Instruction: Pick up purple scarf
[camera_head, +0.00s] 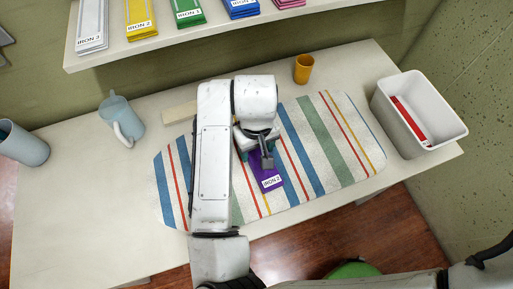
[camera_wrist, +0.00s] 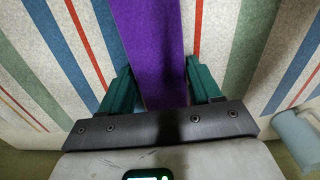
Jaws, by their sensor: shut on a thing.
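The purple scarf (camera_head: 268,180) is a flat folded strip with a white label at its near end. It is over the striped ironing mat (camera_head: 330,140); I cannot tell whether it is lifted off it. My gripper (camera_head: 258,157) is above its far part, and the arm hides some of it. In the wrist view the scarf (camera_wrist: 150,35) runs between the two teal fingers of my gripper (camera_wrist: 158,80), which are shut on it.
A white bin (camera_head: 440,130) with a red folded item (camera_head: 408,120) stands at the right. An orange cup (camera_head: 303,69), a pale blue jug (camera_head: 121,121) and a blue-grey container (camera_head: 22,145) stand around the mat. A shelf (camera_head: 160,47) with coloured folded items is above.

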